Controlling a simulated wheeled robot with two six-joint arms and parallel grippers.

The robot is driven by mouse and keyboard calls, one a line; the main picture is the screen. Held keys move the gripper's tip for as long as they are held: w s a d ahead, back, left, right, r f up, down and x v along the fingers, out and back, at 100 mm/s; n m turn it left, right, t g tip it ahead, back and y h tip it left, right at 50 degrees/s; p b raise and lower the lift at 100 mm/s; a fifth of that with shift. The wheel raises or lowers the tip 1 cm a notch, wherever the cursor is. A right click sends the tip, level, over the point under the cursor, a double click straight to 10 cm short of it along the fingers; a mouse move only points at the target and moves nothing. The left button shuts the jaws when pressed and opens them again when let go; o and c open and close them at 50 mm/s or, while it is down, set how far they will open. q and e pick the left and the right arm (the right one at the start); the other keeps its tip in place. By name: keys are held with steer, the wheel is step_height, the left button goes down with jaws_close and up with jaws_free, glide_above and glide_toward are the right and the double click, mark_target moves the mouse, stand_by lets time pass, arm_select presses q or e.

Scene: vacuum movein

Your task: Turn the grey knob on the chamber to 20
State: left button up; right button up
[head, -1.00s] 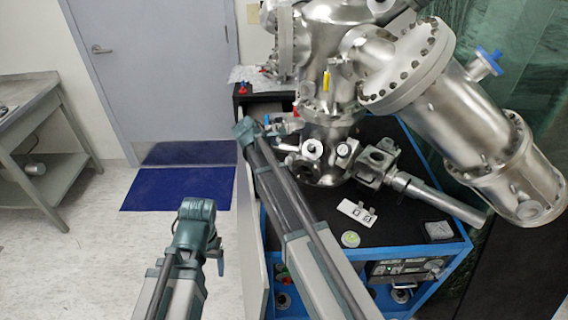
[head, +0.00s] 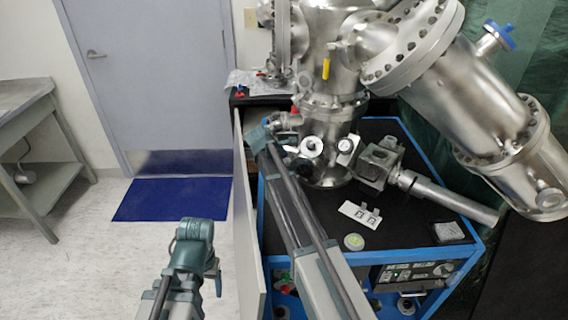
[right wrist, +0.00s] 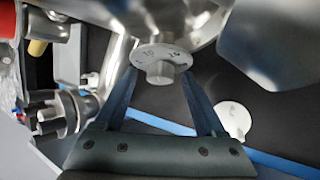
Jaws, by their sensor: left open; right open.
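The grey knob (right wrist: 160,72) shows in the right wrist view, at the centre of a pale round dial (right wrist: 161,55) on the metal chamber (right wrist: 185,20). The dial's numbers are partly visible, but I cannot read the setting with certainty. My right gripper (right wrist: 158,80) is open, with one finger on each side of the knob and no clear contact. In the head view the right gripper (head: 275,133) reaches the left side of the chamber (head: 332,115), and I cannot make out the knob there. My left gripper (head: 196,250) is open, low at the left, away from the chamber.
The chamber stands on a blue-framed cart with a black top (head: 405,215). A metal tube (head: 455,205) sticks out to the right. A small white plate (head: 360,213) and a round disc (head: 354,242) lie on the top. The floor at left is clear, with a blue mat (head: 175,198).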

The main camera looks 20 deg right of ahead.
steer(key=shift+c, duration=0.4)
jaws_close()
steer(key=shift+s+f+m+t+b, duration=0.25)
steer(key=shift+m+t+b, duration=0.2)
steer(key=shift+b, duration=0.3)
steer(key=shift+w+r+m+t+h+b, duration=0.1)
steer(key=shift+m+t+h+b, duration=0.35)
steer(key=shift+t+b, duration=0.1)
steer(key=shift+o, duration=0.4)
jaws_free()
steer(key=shift+r, duration=0.15)
